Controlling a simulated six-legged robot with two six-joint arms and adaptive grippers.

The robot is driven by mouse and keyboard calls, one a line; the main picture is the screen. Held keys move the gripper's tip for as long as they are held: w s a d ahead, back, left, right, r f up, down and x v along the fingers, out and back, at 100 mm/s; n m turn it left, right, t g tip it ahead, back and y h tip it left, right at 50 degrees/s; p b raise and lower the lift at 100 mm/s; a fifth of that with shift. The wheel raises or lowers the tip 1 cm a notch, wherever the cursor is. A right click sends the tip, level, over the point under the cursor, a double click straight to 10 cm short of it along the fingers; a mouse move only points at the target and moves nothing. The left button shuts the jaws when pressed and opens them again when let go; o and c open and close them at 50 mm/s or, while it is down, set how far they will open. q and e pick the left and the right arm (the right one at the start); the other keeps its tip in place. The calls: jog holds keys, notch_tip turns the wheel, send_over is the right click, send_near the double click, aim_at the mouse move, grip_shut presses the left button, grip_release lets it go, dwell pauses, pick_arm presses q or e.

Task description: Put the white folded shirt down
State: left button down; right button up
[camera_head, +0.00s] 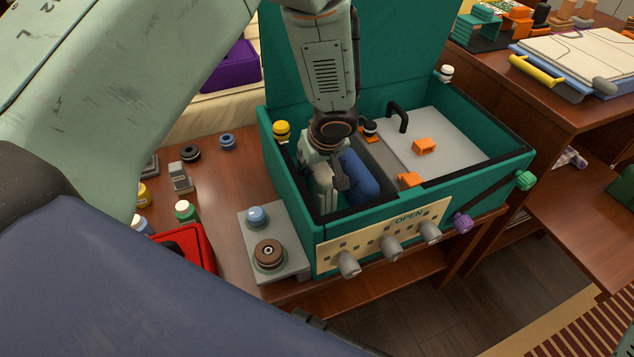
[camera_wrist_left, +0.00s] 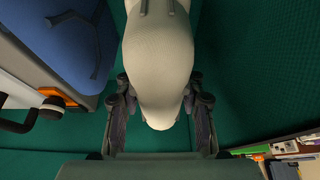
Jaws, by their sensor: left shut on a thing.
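My left gripper (camera_head: 330,182) reaches down from above into the left part of a teal box (camera_head: 512,170). The left wrist view shows its two fingers (camera_wrist_left: 161,100) shut on the white folded shirt (camera_wrist_left: 160,70), a cream, rounded bundle between them. Teal surfaces lie around and below the bundle; I cannot tell whether it touches the bottom. In the head view the gripper mostly hides the shirt. A blue folded cloth (camera_head: 360,178) lies just right of the gripper; it also shows at the upper left of the left wrist view (camera_wrist_left: 45,45). My right gripper is not in view.
The box's teal lid (camera_head: 405,50) stands open behind. A grey panel (camera_head: 450,140) with a black handle (camera_head: 398,115) and orange blocks covers its right part. Knobs line the front panel (camera_head: 385,240). A grey plate (camera_head: 290,262) with knobs and a red object (camera_head: 190,245) stand left.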

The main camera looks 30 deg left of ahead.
pick_arm(q)
notch_tip(320, 180, down, 3)
jog(key=shift+s+r+b, duration=0.1)
jog(key=shift+r+b, duration=0.1)
jog(key=shift+b, duration=0.35)
jog(key=shift+f, duration=0.45)
jog(key=shift+f+b, duration=0.15)
jog(key=shift+b, duration=0.25)
jog(key=c, duration=0.8)
grip_release()
jog(key=shift+r, duration=0.2)
jog(key=p+v, duration=0.6)
jog(key=v, duration=0.6)
jog(key=shift+d, duration=0.15)
